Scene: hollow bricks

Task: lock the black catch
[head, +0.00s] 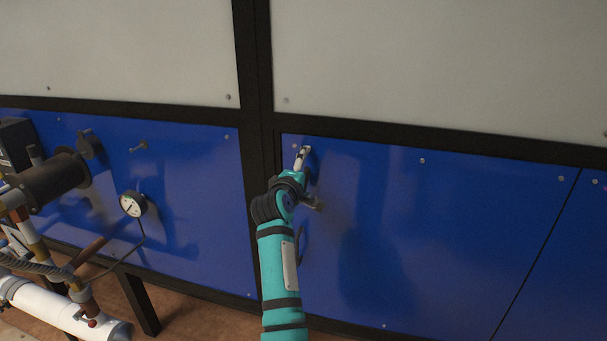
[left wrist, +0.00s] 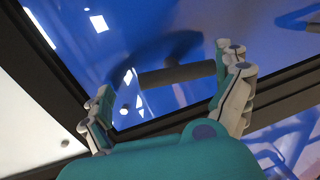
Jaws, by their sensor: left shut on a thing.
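The black catch (left wrist: 177,75) shows in the left wrist view as a short dark bar in front of the blue panel. It lies between the two fingers of my left gripper (left wrist: 163,70), with its right end at the right finger. My left gripper is shut on the catch. In the head view my left gripper (head: 303,154) is at the upper left corner of the right blue panel (head: 430,230), and its fingers and wrist mostly hide the catch there. My right gripper is in neither view.
A black frame post (head: 257,100) stands just left of the gripper, and grey panels (head: 430,60) are above. On the left are a pressure gauge (head: 132,204), a black cylinder (head: 55,183) and pipes (head: 62,308). The blue panel's right part is clear.

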